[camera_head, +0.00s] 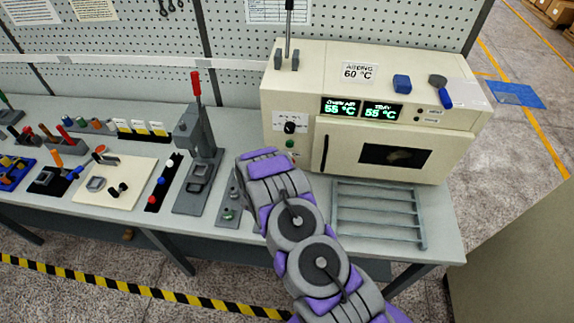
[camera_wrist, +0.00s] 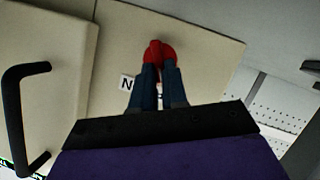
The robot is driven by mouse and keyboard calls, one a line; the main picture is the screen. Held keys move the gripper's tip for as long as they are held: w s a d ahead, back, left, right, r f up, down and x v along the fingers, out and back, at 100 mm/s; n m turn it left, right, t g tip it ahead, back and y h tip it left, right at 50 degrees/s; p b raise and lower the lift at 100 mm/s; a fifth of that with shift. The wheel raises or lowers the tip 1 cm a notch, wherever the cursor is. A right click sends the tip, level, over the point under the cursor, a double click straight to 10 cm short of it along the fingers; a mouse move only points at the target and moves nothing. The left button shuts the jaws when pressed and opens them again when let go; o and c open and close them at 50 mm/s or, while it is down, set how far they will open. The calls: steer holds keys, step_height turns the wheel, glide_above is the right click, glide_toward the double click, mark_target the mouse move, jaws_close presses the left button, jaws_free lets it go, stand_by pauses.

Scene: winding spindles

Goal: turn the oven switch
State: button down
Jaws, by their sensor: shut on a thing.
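The cream oven (camera_head: 385,110) stands at the right end of the bench, its door shut. A black dial (camera_head: 290,127) and a green button (camera_head: 290,144) show on its left panel. A white label with a letter N (camera_wrist: 126,82) is beside the fingers. In the head view, my arm hides the fingers and the lower panel.
The black door handle (camera_wrist: 20,120) is left of my fingers in the wrist view. A wire rack (camera_head: 380,212) lies before the oven. A press with a red lever (camera_head: 197,88) stands to the left. A blue block (camera_head: 402,83) and a blue-handled tool (camera_head: 442,92) lie on the oven.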

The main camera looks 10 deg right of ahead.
steer(key=shift+a+n+h, duration=0.25)
steer(key=shift+n+h, duration=0.05)
steer(key=shift+n, duration=0.2)
steer(key=shift+w, duration=0.1)
steer(key=c, duration=1.2)
jaws_free()
steer(key=shift+a+f, duration=0.1)
steer(key=shift+a, duration=0.05)
steer(key=shift+o, duration=0.2)
steer(key=v, duration=1.7)
steer(key=shift+a+b, duration=0.15)
steer(key=shift+b, duration=0.3)
